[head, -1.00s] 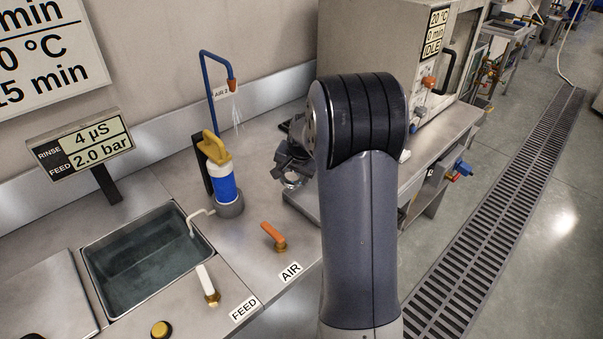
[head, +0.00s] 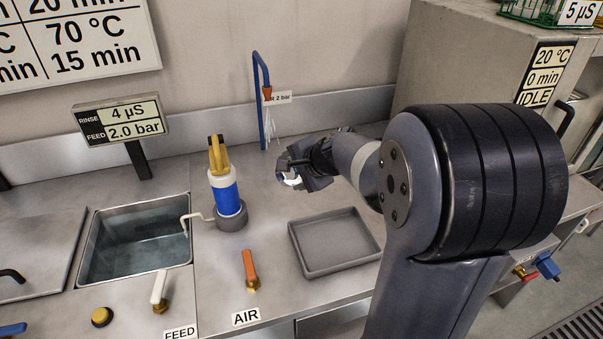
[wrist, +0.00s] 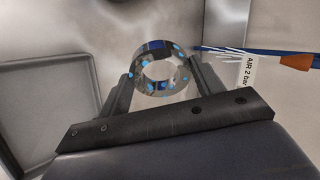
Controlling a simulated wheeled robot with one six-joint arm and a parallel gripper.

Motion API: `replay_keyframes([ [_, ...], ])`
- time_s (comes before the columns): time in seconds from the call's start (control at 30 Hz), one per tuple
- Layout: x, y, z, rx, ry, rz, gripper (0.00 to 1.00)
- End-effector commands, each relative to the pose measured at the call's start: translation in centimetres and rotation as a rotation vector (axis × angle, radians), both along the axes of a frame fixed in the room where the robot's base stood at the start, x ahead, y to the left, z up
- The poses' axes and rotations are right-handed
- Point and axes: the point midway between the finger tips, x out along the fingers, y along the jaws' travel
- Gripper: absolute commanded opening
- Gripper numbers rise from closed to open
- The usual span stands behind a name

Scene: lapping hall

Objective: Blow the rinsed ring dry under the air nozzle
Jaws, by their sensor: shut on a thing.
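My gripper (head: 296,172) is shut on a shiny metal ring (head: 291,182), held above the bench. In the wrist view the ring (wrist: 140,72) sits upright between the two fingers (wrist: 158,85), with several light-blue drops on its face and inside. The air nozzle, an orange tip (head: 267,93) on a blue bent pipe, stands behind and left of my gripper. White air streaks (head: 271,130) come from it. In the wrist view the nozzle (wrist: 295,62) is at the right, and its streaks (wrist: 228,53) point toward the ring but end short of it. The orange AIR lever (head: 250,268) is at the front.
A grey tray (head: 335,268) lies empty below my gripper. A blue-and-white bottle with a yellow top (head: 224,190) stands left of the pipe. A water-filled sink (head: 92,262) with a white FEED lever (head: 159,288) is further left. A grey cabinet (head: 430,60) is at the back right.

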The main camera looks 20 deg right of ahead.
Motion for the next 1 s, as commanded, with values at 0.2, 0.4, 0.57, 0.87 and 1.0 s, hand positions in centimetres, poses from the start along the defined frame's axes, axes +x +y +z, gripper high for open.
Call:
replay_keyframes([
  [0.2, 0.2, 0.3, 0.2, 0.012, -0.011, -0.006, 0.30],
  [0.4, 1.7, 0.3, -0.2, 0.012, -0.009, -0.005, 0.30],
  [0.57, 3.3, 0.3, -0.6, 0.012, -0.009, -0.005, 0.30],
  [0.87, 6.2, 0.3, -1.3, 0.011, -0.009, -0.005, 0.30],
  [1.0, 7.5, 0.3, -1.7, 0.011, -0.009, -0.005, 0.30],
])
